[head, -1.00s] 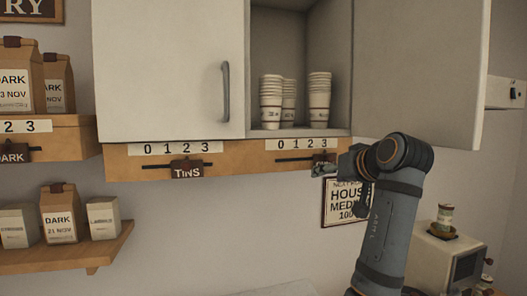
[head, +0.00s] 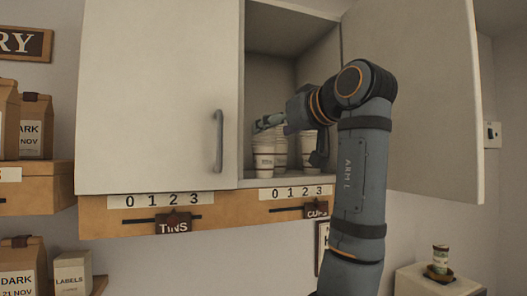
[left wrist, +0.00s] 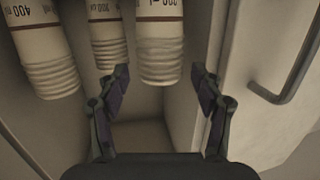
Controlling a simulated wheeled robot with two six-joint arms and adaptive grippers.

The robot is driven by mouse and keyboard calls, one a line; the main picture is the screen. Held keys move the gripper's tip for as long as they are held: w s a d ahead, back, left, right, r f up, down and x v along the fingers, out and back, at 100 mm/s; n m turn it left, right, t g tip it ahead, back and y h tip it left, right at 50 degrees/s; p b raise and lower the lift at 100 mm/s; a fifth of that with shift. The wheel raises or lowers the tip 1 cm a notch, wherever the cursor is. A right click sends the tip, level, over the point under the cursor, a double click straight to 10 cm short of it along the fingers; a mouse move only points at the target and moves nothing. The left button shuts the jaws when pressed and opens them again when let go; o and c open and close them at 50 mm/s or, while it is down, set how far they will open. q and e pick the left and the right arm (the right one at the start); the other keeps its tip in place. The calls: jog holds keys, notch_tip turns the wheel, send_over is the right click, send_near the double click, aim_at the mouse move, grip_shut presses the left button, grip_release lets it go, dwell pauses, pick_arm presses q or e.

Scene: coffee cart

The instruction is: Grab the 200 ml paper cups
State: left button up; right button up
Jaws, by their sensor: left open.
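The leftmost stack of paper cups (head: 263,162) stands upright in the open cabinet, beside the closed left door. In the left wrist view this stack (left wrist: 160,42) appears upside down, and its partly readable label looks like 200 ml. My left gripper (head: 268,122) is at the cabinet opening, level with the upper part of the stacks. Its two fingers (left wrist: 161,78) are spread and empty, with the end of the stack showing between and beyond the tips. I cannot tell if they touch it. The arm hides part of the stacks. My right gripper is out of view.
A middle stack (head: 281,155) and a 400 ml stack (left wrist: 45,50) stand close beside it. The closed left door (head: 150,100) with its handle (head: 218,140) borders the opening. The right door (head: 420,110) is open. Labelled sliders (head: 173,225) run below the cabinet.

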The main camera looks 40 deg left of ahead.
aim_at(263, 137)
pick_arm(q)
jog(key=shift+a, duration=0.4)
jog(key=p+x, duration=0.1)
jog(key=x, duration=0.1)
jog(key=f+p+x, duration=0.1)
jog(key=x, duration=0.2)
jog(key=shift+w+d+p, duration=0.15)
jog(key=shift+d+p, duration=0.05)
jog(key=shift+p, duration=0.1)
jog(key=shift+a, duration=0.15)
jog(key=shift+c, duration=1.6)
jog(key=c, duration=0.7)
